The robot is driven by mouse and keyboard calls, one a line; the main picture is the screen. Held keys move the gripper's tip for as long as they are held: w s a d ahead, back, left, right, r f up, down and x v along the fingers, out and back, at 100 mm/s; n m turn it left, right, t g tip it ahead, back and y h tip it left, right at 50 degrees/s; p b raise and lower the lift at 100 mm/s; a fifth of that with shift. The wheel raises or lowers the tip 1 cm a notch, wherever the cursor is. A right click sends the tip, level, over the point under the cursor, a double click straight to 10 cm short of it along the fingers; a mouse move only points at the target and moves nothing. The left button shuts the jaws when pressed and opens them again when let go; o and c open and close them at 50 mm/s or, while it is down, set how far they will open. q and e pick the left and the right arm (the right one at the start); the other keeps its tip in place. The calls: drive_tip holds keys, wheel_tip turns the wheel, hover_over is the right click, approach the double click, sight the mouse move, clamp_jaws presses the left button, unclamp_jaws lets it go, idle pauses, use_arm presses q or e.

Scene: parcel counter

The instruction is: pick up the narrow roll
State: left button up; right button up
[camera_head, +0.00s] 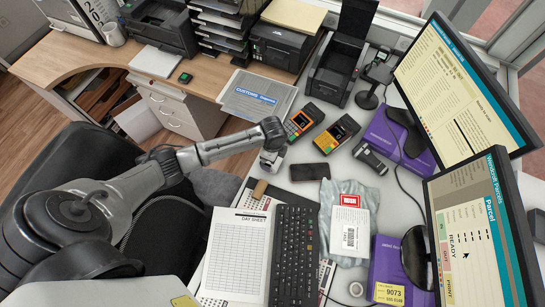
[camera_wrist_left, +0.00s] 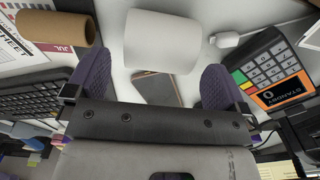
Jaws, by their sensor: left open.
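A white paper roll (camera_wrist_left: 160,42) lies on the counter in the wrist view, between and just beyond the purple finger pads of my left gripper (camera_wrist_left: 157,72). The gripper is open, with nothing between its pads that I can see held. In the head view my left gripper (camera_head: 272,146) is over the white roll (camera_head: 270,161), hiding part of it. A shorter-looking brown roll (camera_wrist_left: 56,31) lies apart to the left in the wrist view. It also shows in the head view (camera_head: 260,189). Which roll counts as narrow is not certain. My right gripper is out of view.
A dark phone (camera_head: 310,172) lies right of the white roll. Two card terminals (camera_head: 304,121) (camera_head: 338,132) stand behind it. A keyboard (camera_head: 294,253) and day sheet (camera_head: 238,255) lie in front. A grey parcel bag (camera_head: 349,220) and monitors (camera_head: 466,86) are at right.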

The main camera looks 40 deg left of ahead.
use_arm(q)
drive_tip(key=shift+f+b, duration=0.55)
drive_tip(key=shift+f, duration=1.9)
drive_tip(key=shift+c, duration=0.4)
drive_tip(key=c, duration=0.9)
